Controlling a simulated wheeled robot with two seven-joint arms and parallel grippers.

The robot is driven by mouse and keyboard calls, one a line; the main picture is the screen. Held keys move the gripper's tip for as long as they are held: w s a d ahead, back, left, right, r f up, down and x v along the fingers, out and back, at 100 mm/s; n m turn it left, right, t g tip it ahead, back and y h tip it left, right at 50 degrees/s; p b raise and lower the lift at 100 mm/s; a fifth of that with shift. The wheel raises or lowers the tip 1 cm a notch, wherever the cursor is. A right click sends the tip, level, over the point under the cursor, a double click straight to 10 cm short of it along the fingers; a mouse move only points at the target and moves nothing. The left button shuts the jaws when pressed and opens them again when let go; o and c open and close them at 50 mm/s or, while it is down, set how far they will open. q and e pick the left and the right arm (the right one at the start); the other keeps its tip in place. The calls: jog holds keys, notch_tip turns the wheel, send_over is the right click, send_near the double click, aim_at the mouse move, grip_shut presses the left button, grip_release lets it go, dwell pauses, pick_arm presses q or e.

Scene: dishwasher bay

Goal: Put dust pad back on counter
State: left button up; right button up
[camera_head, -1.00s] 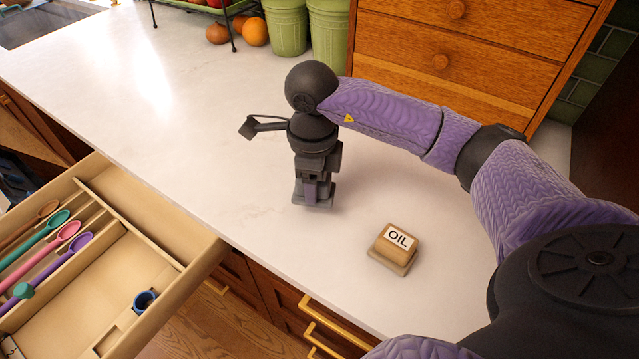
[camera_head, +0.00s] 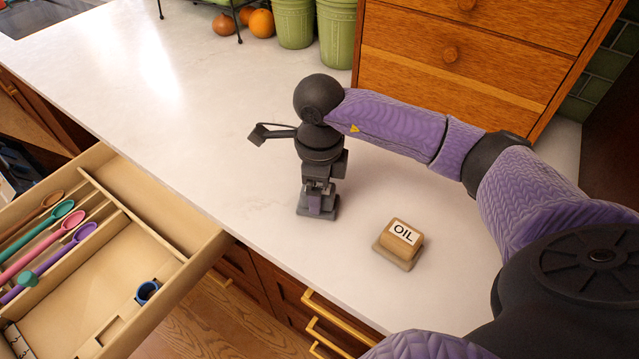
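My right arm reaches in from the right, and its gripper (camera_head: 318,204) points down at the white counter (camera_head: 200,150). I cannot tell how far the fingers are apart, or whether the base rests on the counter. My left gripper is not in view.
A wooden cabinet (camera_head: 450,90) and green canisters (camera_head: 335,35) stand at the back. Counter left of the gripper is clear.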

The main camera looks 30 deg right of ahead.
notch_tip(320, 180, up, 11)
jog(key=shift+f+p, duration=0.1)
jog(key=shift+p, duration=1.05)
jog(key=shift+r, duration=0.45)
